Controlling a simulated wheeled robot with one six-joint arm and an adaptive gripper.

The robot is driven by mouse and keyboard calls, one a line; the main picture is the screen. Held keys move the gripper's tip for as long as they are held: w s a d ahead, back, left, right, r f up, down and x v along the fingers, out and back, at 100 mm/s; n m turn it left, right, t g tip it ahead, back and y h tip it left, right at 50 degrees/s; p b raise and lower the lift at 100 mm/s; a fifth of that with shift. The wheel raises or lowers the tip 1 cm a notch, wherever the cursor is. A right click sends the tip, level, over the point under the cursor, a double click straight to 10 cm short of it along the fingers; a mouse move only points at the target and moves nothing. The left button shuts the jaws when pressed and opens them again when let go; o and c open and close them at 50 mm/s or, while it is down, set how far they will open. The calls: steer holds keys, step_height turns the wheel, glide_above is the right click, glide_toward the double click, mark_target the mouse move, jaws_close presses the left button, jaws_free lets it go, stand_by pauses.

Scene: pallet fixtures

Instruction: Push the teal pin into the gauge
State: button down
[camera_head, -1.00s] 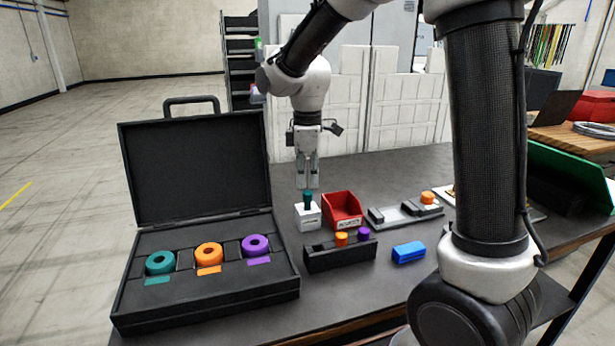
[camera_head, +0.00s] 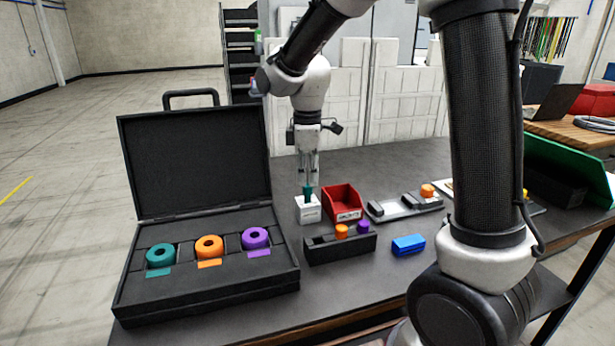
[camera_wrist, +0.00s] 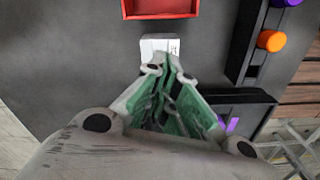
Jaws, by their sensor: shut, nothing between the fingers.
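The teal pin (camera_head: 308,193) stands upright in the white gauge block (camera_head: 308,213), with only a short part showing above it. My gripper (camera_head: 308,181) is shut and empty, pointing straight down right above the pin. Its fingertips appear to touch the pin's top. In the wrist view the white gauge (camera_wrist: 160,45) shows just beyond my closed fingertips (camera_wrist: 166,66), and the pin is hidden behind them.
A red bin (camera_head: 343,203) stands right of the gauge. A black rack (camera_head: 322,252) with orange and purple pins is in front. An open black case (camera_head: 205,297) with teal, orange and purple rings lies left. A blue block (camera_head: 408,245) lies right.

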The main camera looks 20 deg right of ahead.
step_height(320, 180, up, 8)
stand_by(0.9)
